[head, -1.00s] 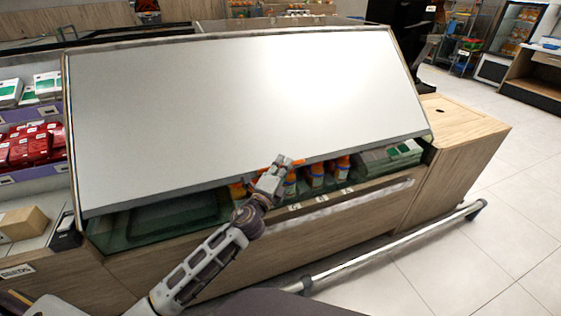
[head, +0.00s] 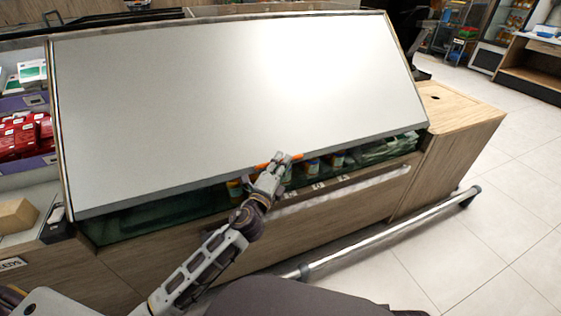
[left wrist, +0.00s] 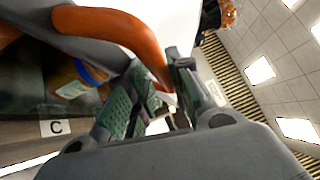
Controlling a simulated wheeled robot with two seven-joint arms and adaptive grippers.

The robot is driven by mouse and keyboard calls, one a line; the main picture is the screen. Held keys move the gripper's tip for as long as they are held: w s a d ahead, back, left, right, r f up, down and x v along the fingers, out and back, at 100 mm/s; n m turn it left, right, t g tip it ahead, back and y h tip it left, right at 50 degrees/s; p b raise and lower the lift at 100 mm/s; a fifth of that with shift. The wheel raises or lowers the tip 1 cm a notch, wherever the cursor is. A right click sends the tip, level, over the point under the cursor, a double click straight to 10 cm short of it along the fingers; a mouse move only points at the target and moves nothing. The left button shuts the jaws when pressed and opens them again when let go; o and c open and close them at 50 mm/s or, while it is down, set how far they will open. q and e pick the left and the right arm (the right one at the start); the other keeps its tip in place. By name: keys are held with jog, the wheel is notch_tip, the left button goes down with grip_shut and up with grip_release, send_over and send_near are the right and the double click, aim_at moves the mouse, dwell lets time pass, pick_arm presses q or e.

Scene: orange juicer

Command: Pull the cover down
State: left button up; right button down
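The cover (head: 200,110) is a large pale grey panel sloping over the front of a wood-sided display case. Its lower edge hangs above the case's front ledge, with a narrow gap below. An orange handle (head: 290,158) is on that edge; it also shows as a curved orange bar in the left wrist view (left wrist: 120,27). My left gripper (head: 272,172) is at the handle, with the bar's end running between its fingers (left wrist: 166,82). The fingers look closed on it, though the contact is partly hidden. My right gripper is not in view.
Bottles (head: 312,167) and packs (head: 385,150) show in the gap under the cover. A metal rail (head: 400,231) runs low in front of the case. Shelves with red packs (head: 22,138) stand at the left. Open tiled floor (head: 500,215) lies at the right.

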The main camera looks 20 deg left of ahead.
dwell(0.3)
pick_arm(q)
jog(key=shift+s+r, duration=0.1)
jog(key=v, duration=1.1)
jog(key=shift+s, duration=0.35)
dwell(0.6)
dwell(0.7)
